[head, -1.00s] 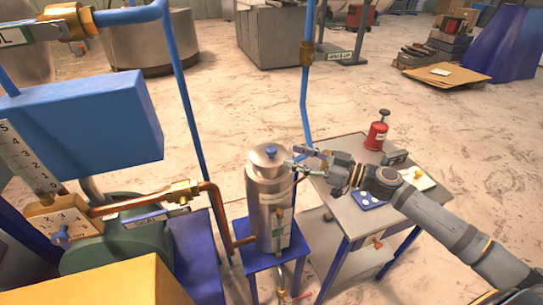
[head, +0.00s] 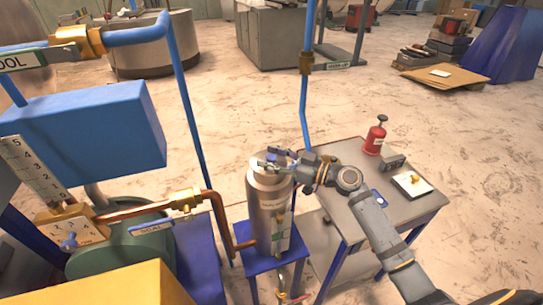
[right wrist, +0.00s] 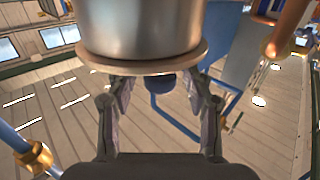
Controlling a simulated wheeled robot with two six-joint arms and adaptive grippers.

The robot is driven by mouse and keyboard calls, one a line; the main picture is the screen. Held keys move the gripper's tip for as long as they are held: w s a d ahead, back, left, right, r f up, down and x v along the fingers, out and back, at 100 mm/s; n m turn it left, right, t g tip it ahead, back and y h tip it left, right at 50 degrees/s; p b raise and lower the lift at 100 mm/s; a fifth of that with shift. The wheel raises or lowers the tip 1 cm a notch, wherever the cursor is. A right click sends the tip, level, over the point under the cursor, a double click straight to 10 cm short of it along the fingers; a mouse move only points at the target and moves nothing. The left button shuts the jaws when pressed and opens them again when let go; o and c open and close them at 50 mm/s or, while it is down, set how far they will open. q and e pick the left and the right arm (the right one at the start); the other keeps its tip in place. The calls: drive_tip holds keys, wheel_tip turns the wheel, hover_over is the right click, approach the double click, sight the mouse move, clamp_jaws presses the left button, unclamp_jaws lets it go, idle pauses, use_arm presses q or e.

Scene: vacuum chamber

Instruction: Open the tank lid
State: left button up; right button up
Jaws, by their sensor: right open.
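The tank (head: 266,208) is an upright silver cylinder on a blue stand. Its round metal lid (head: 257,166) is on top, with a small blue knob (head: 271,153) in the middle. My right gripper (head: 273,160) is open at the lid, its fingers reaching in from the right around the knob. In the right wrist view, which looks upside down, the blue knob (right wrist: 161,83) lies between the two spread fingers, with the lid rim (right wrist: 145,62) and tank body (right wrist: 143,25) above. Contact with the knob cannot be told. My left gripper is not in view.
A blue pipe (head: 305,100) rises behind the tank. Copper pipework (head: 150,208) and a blue box (head: 85,135) crowd the left.

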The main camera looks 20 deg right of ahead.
clamp_jaws()
drive_tip(key=shift+w+r, duration=0.1)
idle(0.3)
